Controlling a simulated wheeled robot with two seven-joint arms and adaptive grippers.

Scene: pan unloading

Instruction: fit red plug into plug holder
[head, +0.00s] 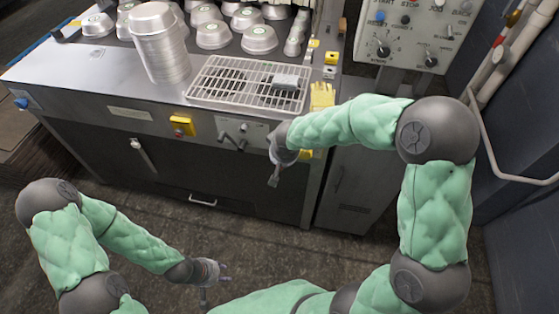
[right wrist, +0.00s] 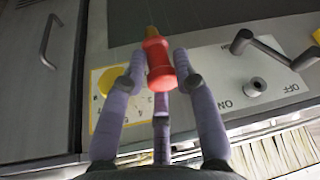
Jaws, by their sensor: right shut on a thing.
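In the right wrist view, the red plug (right wrist: 160,66), with a yellowish tip, is held between the grey-purple fingers of my right gripper (right wrist: 156,82). The tip points toward the top of that picture. A round metal socket with a dark hole (right wrist: 255,87) sits on the light panel to the right of the plug, apart from it. I cannot tell whether this socket is the plug holder. In the head view, my right gripper (head: 273,176) is in front of the machine's front; the plug is not clear there. My left gripper (head: 215,286) is low over the floor, fingers spread, seemingly empty.
The machine's control panel (head: 245,131) has protruding handles, also seen in the right wrist view (right wrist: 268,50). A yellow dial plate (right wrist: 112,100) is behind my right fingers. A wire rack (head: 225,78), stacked pans (head: 160,45) and several loose pans cover the top. The floor in front is clear.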

